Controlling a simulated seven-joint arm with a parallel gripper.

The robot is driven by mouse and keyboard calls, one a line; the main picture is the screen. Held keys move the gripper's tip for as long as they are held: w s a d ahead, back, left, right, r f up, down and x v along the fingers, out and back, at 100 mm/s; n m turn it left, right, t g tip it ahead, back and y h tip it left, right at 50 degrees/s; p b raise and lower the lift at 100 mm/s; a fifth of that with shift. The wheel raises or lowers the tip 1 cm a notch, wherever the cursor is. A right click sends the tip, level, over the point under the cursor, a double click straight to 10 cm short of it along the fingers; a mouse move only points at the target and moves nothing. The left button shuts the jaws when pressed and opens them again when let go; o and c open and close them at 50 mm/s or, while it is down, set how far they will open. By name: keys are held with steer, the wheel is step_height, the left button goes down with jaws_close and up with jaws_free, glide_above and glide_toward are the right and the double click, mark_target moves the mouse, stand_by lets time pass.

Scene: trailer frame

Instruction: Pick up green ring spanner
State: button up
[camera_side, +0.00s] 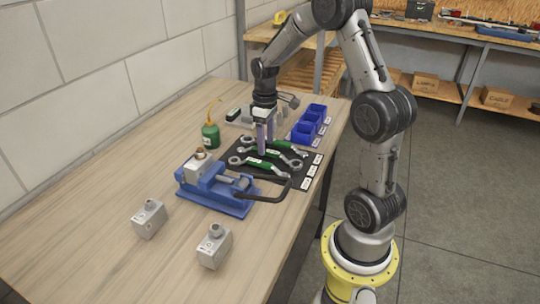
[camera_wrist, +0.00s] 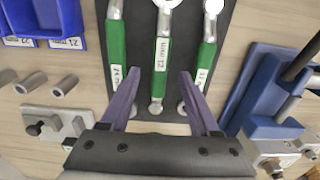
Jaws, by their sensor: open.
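Three ring spanners with green handles and white labels lie side by side on a dark mat (camera_side: 289,182). In the wrist view they are a left spanner (camera_wrist: 117,52), a middle spanner (camera_wrist: 161,67) and a right spanner (camera_wrist: 207,55). My gripper (camera_side: 266,150) points down over the mat. In the wrist view my gripper (camera_wrist: 160,74) is open, with its purple fingers on either side of the middle spanner's handle. Nothing is held. I cannot tell whether the fingertips touch the mat.
A blue vise (camera_side: 215,190) with a dark bar stands in front of the mat. A green oil can (camera_side: 210,134) stands to the left, and blue bins (camera_side: 308,124) are behind. Two grey blocks, one left (camera_side: 149,218) and one right (camera_side: 214,246), sit on the open front table.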

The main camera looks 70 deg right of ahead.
steer(key=shift+f, duration=1.25)
jaws_close()
steer(key=shift+r, duration=0.1)
stand_by(0.3)
